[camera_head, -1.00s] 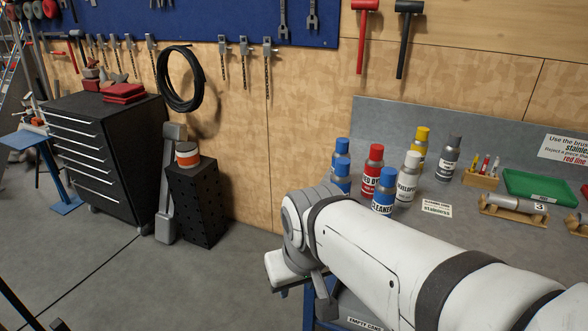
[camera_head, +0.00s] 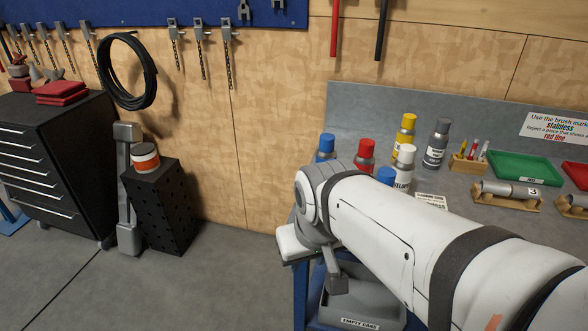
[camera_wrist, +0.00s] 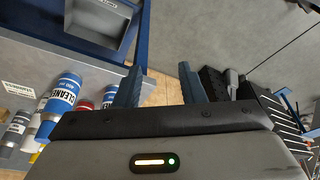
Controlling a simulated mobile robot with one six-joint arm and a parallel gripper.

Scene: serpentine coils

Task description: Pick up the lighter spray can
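Spray cans stand on the grey bench top: blue-capped cans (camera_head: 326,146) (camera_head: 386,175), a red-capped can (camera_head: 365,154), a white-capped can (camera_head: 403,168), a yellow-capped can (camera_head: 406,130) and a grey can (camera_head: 436,145). My arm hides the lower parts of the nearer cans. Nothing visible tells which can is lighter. In the wrist view, a blue can labelled CLEANER (camera_wrist: 60,97) lies left of my gripper (camera_wrist: 163,88). The two fingers are apart, with nothing between them. The fingertips are hidden in the head view.
A green tray (camera_head: 525,168), a pen holder (camera_head: 468,162) and metal cylinders on wooden stands (camera_head: 508,194) are right of the cans. A grey bin (camera_head: 360,308) marked for empty cans sits below the bench. Open floor (camera_head: 215,285) lies left.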

